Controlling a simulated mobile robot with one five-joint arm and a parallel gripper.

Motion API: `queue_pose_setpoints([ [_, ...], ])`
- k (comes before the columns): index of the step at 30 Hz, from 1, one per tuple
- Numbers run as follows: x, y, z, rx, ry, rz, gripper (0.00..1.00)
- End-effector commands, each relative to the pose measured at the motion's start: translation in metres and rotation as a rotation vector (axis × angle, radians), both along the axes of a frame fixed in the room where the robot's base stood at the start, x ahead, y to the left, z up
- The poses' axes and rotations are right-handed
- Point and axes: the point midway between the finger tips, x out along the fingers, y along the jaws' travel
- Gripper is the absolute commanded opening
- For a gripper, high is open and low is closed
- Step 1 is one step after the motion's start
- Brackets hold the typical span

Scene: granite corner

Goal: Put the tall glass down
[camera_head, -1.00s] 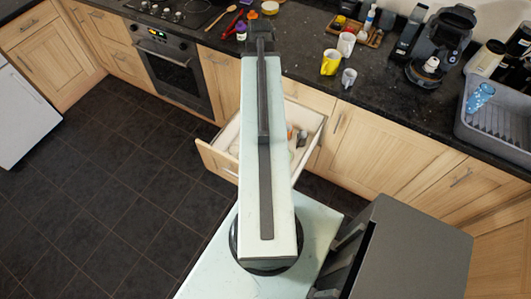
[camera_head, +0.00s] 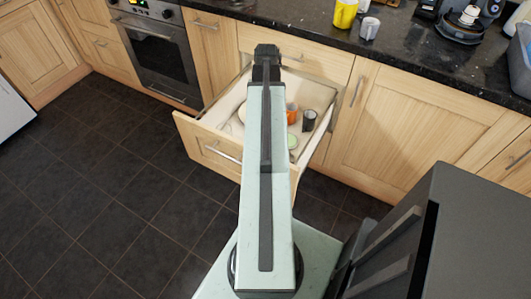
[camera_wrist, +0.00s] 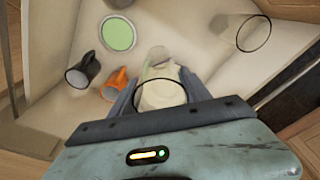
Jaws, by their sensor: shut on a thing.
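My gripper (camera_wrist: 160,98) is shut on a clear glass, the tall glass (camera_wrist: 160,81), in the wrist view. Its dark round rim faces the camera between the two blue-grey fingers. The glass is over the inside of an open drawer (camera_head: 226,140). I cannot tell whether its base touches the drawer floor. In the head view my arm hides the glass and the fingers.
In the drawer are a second clear glass (camera_wrist: 245,38), a green disc (camera_wrist: 118,34), a dark mug (camera_wrist: 80,74) and an orange mug (camera_wrist: 114,84).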

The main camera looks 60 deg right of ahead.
Motion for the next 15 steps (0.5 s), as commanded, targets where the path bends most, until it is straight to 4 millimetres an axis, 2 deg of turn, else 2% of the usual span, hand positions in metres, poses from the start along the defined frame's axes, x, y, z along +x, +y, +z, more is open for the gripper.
queue_pose_setpoints([
  [1,0.000,-0.001,-0.010,0.000,0.000,0.000,0.00],
  [5,0.000,-0.001,-0.008,0.000,0.000,0.000,0.00],
  [7,0.000,-0.001,-0.015,0.000,0.000,0.000,0.00],
  [15,-0.001,-0.001,-0.070,0.000,0.000,-0.001,0.00],
])
